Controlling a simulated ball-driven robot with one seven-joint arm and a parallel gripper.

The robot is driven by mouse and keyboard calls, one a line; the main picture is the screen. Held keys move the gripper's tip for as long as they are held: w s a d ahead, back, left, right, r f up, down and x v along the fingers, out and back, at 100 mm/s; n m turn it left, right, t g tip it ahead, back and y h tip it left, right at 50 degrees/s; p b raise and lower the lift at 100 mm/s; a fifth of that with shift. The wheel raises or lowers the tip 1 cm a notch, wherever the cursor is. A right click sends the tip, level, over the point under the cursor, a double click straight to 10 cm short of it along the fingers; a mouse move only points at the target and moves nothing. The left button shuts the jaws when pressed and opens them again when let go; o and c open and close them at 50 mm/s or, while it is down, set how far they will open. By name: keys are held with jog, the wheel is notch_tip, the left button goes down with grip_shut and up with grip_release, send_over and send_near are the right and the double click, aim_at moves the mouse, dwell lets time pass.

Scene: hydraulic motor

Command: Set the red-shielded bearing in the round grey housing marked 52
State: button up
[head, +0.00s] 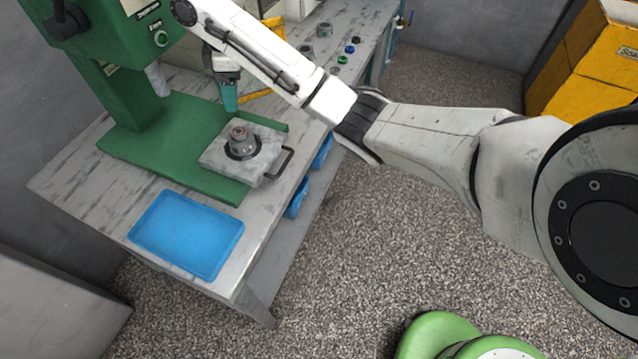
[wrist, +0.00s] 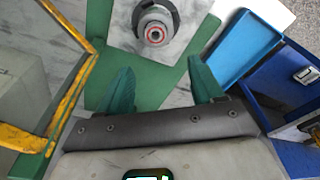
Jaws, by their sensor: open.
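A round grey housing (head: 241,150) stands on a pale grey plate with a black handle, on the green press base. A small grey piece with a red ring, which looks like the red-shielded bearing (head: 239,132), is at its top centre. In the wrist view the red ring of the bearing (wrist: 156,34) shows inside the round housing (wrist: 148,14). How deep it sits I cannot tell, and no 52 is readable. My gripper (head: 229,104) is beyond the housing in the head view, apart from it. Its teal fingers (wrist: 161,66) are open and empty.
The green press (head: 115,75) rises at the left. An empty blue tray (head: 187,232) lies at the bench's near end. Several small round parts (head: 350,49) stand at the far end. A yellow frame (wrist: 75,90) is beside my gripper. Blue bins (head: 298,197) hang below the bench edge.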

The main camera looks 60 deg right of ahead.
jog(key=s+a+f+m+y, duration=0.1)
jog(key=s+a+f, duration=0.2)
jog(key=a+f, duration=0.3)
jog(key=s+a+f+m+t, duration=0.1)
jog(key=s+a+f, duration=0.15)
jog(key=a, duration=0.45)
jog(key=s+a+f+m+y, duration=0.1)
jog(key=s+a+f, duration=0.2)
jog(key=a+f, duration=0.3)
jog(key=s+a+f+m, duration=0.2)
jog(key=s+a+f, duration=0.15)
jog(key=s, duration=0.75)
jog(key=s+d+f+m+h, duration=0.1)
jog(key=s+d, duration=0.1)
jog(key=s, duration=0.5)
jog(key=s+d+m+g+h, duration=0.1)
jog(key=s+d+h, duration=0.1)
jog(key=s, duration=0.5)
jog(key=shift+d+f+m, duration=0.35)
jog(key=shift+d+m, duration=0.05)
jog(key=shift+d, duration=0.1)
